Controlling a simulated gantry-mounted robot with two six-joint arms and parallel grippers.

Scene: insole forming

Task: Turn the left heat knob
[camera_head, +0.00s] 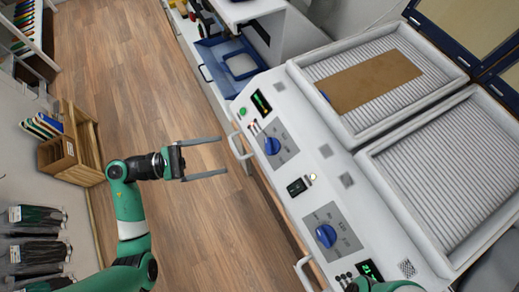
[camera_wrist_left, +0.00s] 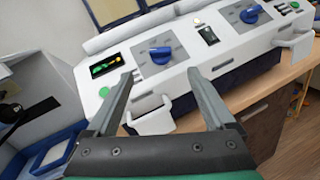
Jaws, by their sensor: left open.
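One blue heat knob (camera_head: 272,146) sits on a grey dial plate near the upper end of the white control panel (camera_head: 299,160). It is the left of the two knobs in the left wrist view (camera_wrist_left: 160,53), beside a lit display. A second blue knob (camera_head: 326,236) sits further down the panel; it is at the right in the wrist view (camera_wrist_left: 250,15). My left gripper (camera_head: 222,155) is open and empty, with its two long fingers pointing at the panel, short of the first knob. In the wrist view the gripper (camera_wrist_left: 161,73) has that knob beyond and between its fingertips. My right gripper is out of view.
A white handle (camera_head: 240,146) juts from the machine's front between my left gripper and the panel. A black switch (camera_head: 297,187) lies between the knobs. A brown sheet (camera_head: 369,82) lies on the ribbed heating bed. A wooden crate (camera_head: 62,153) stands left. The floor (camera_head: 170,235) is clear.

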